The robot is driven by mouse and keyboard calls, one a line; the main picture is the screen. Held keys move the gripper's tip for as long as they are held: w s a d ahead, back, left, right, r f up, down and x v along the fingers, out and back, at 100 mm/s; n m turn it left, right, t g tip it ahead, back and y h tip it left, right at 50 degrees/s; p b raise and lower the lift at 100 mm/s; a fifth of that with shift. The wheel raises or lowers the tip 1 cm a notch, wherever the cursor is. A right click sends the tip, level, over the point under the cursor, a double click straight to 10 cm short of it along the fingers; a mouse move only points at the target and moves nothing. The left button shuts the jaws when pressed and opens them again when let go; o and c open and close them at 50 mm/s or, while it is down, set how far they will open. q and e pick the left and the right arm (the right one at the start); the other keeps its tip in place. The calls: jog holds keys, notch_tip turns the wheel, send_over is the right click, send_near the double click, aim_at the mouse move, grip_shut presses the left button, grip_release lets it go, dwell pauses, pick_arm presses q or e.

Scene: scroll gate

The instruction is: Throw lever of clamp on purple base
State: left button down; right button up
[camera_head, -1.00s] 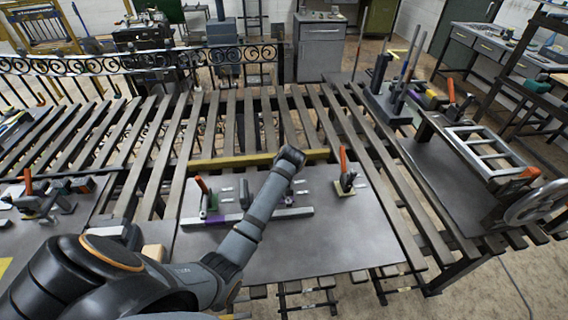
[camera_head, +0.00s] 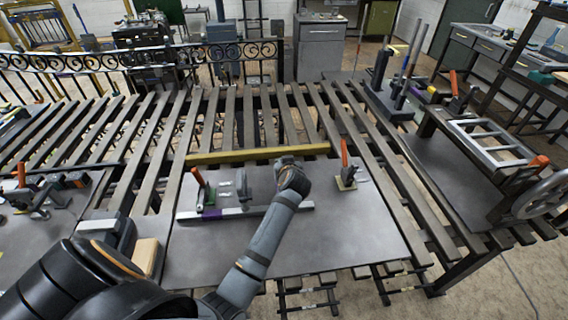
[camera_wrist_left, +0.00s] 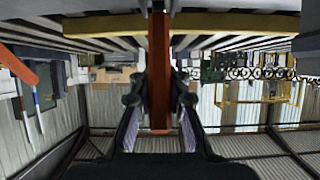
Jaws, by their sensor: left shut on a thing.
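In the left wrist view my left gripper (camera_wrist_left: 158,95) is shut on an upright orange lever (camera_wrist_left: 158,60), which stands between its two fingers. In the head view my left wrist (camera_head: 292,178) is over the right part of the grey plate, and it hides the fingers and the held lever. A purple block (camera_head: 211,214) shows at the pale bar on the left of the plate. Just behind it stands a clamp with a tilted orange lever (camera_head: 198,177) and a green part. I cannot tell which base the held lever belongs to. My right gripper is not in view.
Another clamp with an upright orange lever (camera_head: 344,153) stands on a yellowish base right of my wrist. A yellow beam (camera_head: 258,154) runs behind the plate (camera_head: 345,230). The plate's front right is clear. A pale frame with a handwheel (camera_head: 545,194) stands far right.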

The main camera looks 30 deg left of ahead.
pick_arm(q)
jog(key=shift+f, duration=0.1)
jog(key=c, duration=1.3)
grip_release()
notch_tip(320, 180, up, 10)
jog(key=shift+r, duration=0.1)
